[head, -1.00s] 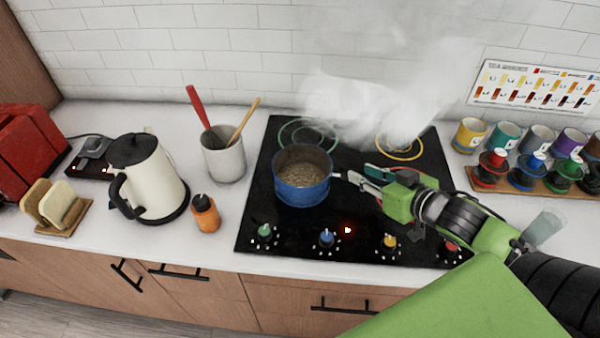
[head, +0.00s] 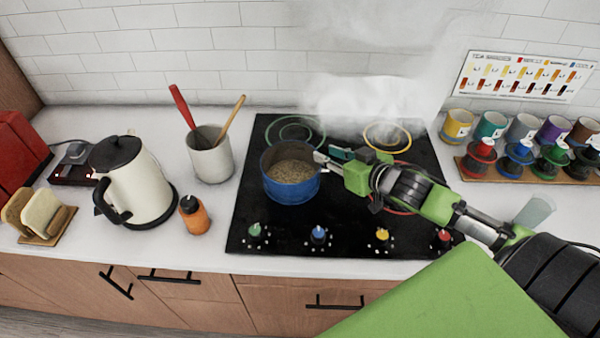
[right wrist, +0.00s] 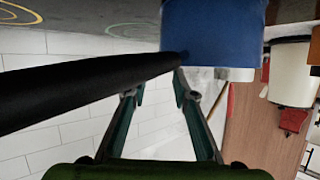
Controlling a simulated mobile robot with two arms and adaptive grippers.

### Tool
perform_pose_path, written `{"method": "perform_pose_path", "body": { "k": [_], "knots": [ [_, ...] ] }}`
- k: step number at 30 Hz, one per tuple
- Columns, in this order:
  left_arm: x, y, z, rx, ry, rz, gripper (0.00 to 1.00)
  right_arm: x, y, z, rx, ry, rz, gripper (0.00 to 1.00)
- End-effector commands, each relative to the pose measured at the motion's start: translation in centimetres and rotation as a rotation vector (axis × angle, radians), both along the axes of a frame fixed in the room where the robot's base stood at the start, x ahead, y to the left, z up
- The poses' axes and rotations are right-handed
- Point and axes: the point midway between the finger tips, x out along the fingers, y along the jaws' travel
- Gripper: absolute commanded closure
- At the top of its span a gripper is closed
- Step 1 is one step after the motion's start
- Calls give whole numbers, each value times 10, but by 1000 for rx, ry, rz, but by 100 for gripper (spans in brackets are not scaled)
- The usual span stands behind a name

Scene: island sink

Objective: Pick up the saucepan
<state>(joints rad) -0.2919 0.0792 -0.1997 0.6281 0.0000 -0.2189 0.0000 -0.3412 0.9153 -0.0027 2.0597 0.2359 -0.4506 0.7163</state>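The blue saucepan (head: 291,187) sits upright on the left front part of the black cooktop (head: 245,225), with grainy brownish contents. It also shows in the right wrist view (right wrist: 212,32). Its black handle (right wrist: 70,88) crosses that view from the pan to the left edge. My right gripper (head: 326,160) is at the pan's right rim. In the right wrist view its fingers (right wrist: 157,86) are spread, with the handle crossing in front of their tips. I cannot tell whether they touch the handle. In the head view the handle is mostly hidden. My left gripper is not in view.
Left of the cooktop are an orange bottle (head: 194,215), a utensil crock (head: 212,160) and a cream kettle (head: 140,190). A wooden rack (head: 505,183) of coloured jars stands right. Steam rises behind the cooktop. Bare counter (head: 345,267) runs along the front edge.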

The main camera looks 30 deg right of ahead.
Motion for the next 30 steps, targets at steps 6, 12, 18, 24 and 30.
{"method": "perform_pose_path", "body": {
  "k": [6,12,18,24,30],
  "knots": [
    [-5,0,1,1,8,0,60,8,1,-2,-1,-1,0,75],
    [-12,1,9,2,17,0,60,25,3,-5,0,-3,-1,75],
    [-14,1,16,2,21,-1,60,46,6,-14,2,-2,-2,75],
    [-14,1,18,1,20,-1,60,55,8,-20,-1,0,0,75],
    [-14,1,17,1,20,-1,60,55,8,-21,-1,0,1,75]
  ]
}}
